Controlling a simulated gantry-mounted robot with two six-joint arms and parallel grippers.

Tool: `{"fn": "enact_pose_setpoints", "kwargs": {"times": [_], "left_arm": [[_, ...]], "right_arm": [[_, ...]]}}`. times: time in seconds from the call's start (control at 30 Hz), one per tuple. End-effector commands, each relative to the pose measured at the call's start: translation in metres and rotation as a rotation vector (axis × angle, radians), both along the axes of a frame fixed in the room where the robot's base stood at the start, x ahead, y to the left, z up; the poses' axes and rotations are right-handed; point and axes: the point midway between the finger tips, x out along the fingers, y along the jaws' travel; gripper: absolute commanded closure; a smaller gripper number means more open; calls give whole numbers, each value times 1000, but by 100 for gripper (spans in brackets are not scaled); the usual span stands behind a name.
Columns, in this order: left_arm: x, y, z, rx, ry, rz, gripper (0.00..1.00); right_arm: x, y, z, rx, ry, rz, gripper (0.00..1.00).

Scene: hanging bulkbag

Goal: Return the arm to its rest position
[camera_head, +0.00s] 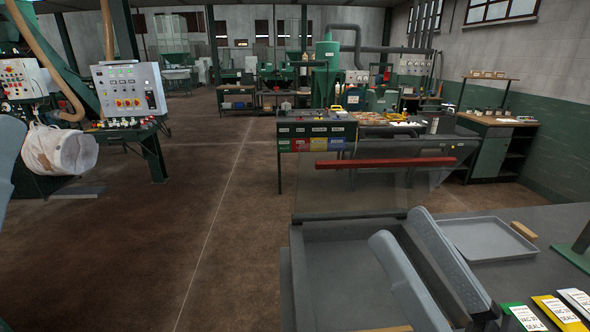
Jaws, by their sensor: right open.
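My right gripper (401,228) comes in from the bottom right, its two long grey fingers spread apart. It is open, and nothing shows between the fingertips. It appears in front of a grey sunken tray or basin (330,245) on the near bench; I cannot tell the height between them. A pale grey rounded part at the left edge looks like my left arm; no left fingertips show. A white bulk bag (60,150) is at the left beside the machine, far from my right gripper.
A grey bench (560,225) at the lower right holds a shallow tray (487,238), a wooden block (524,231) and several labelled packets (560,312). Control panels (129,90) are at left. The brown floor between is clear.

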Motion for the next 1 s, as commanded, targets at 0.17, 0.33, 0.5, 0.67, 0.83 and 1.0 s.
{"fn": "enact_pose_setpoints", "kwargs": {"times": [0.17, 0.33, 0.5, 0.67, 0.83, 1.0], "left_arm": [[0, 0, 11, 0, 0, 0, 50], [1, 0, 34, 0, 3, 0, 50], [0, 0, 102, 0, -1, 0, 50], [0, 0, 173, 0, 0, 0, 50], [0, 0, 259, 0, 0, 0, 50], [0, 0, 339, 0, 0, 0, 50]], "right_arm": [[-28, -18, 102, -46, -236, -295, 25], [-24, -68, 130, -98, -235, -635, 25], [-23, -67, 196, -95, -234, -625, 25], [-23, -67, 268, -96, -233, -624, 25], [-23, -67, 353, -96, -233, -624, 25], [-23, -67, 433, -96, -232, -623, 25]]}}
